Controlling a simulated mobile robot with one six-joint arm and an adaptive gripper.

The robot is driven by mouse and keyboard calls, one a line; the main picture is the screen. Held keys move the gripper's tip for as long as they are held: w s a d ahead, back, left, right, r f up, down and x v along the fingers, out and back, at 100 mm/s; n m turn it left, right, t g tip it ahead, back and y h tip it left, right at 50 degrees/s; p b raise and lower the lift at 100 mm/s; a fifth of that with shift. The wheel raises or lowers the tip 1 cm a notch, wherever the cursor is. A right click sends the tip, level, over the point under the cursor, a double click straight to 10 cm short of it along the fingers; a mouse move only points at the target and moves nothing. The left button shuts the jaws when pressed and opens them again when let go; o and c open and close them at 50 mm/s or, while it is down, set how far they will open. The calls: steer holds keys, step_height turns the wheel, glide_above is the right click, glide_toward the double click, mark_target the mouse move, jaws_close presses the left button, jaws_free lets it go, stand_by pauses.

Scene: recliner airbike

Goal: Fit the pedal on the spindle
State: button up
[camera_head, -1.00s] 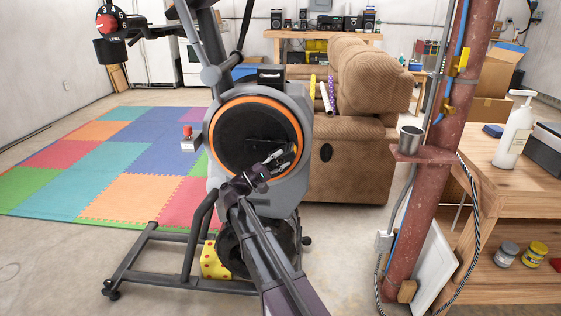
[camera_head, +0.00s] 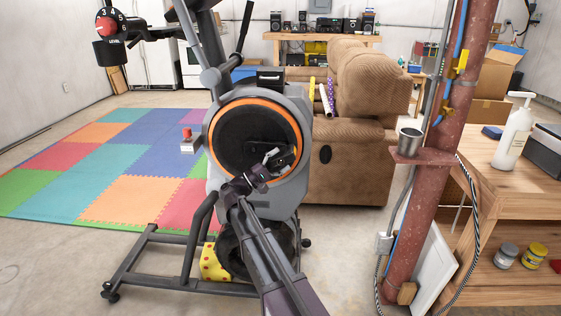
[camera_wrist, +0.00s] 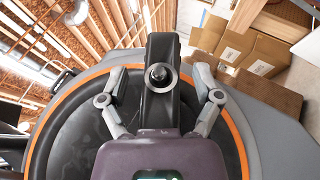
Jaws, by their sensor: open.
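The exercise bike (camera_head: 208,130) stands in the middle of the head view, its round dark disc (camera_head: 228,140) ringed in orange. My gripper (camera_head: 281,161) is in front of the disc's lower right. In the wrist view its two fingers stand wide apart, with nothing pinched. Between them is a dark bar (camera_wrist: 163,112) that looks like the crank. I cannot make out a separate pedal in either view.
A brown recliner (camera_head: 350,170) stands close behind the bike on the right. A rusty post (camera_head: 415,215) with a metal cup (camera_head: 409,141) and a wooden bench (camera_head: 525,200) are farther right. Coloured floor mats (camera_head: 120,160) lie clear on the left.

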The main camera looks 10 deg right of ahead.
steer(key=shift+s, duration=0.1)
steer(key=s+a, duration=0.2)
steer(key=s, duration=0.4)
steer(key=s+a, duration=0.2)
steer(key=s, duration=0.5)
steer(key=shift+s+a, duration=0.25)
stand_by(1.3)
